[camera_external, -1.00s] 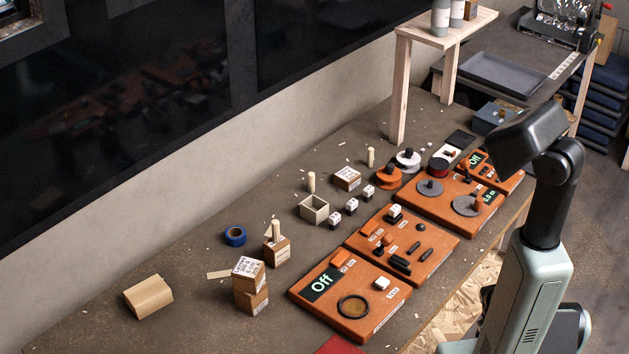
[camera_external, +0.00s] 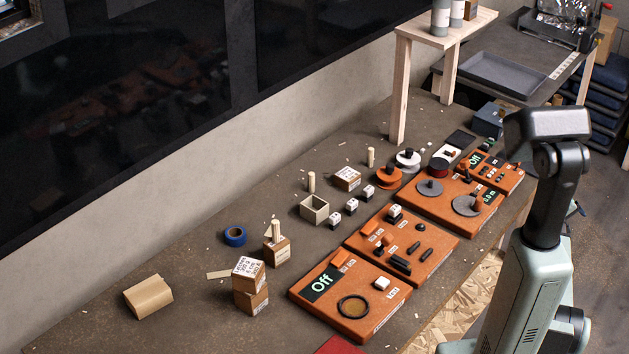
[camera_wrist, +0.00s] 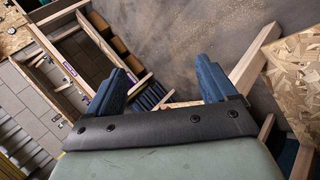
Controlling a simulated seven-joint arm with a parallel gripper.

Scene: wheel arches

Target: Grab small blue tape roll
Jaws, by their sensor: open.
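The small blue tape roll (camera_external: 235,236) lies flat on the left part of the brown workbench in the external view, left of a small wooden box with a peg. My gripper shows in the wrist view (camera_wrist: 165,88) with its two dark blue fingers spread wide apart and nothing between them. In the external view my arm stands at the right, beyond the bench's front edge and far from the roll; the fingers cannot be made out there. The roll does not show in the wrist view.
Orange panels (camera_external: 350,292) line the bench's front side. A wooden shelf (camera_external: 399,90) stands at the back. Bare bench surrounds the roll's left side.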

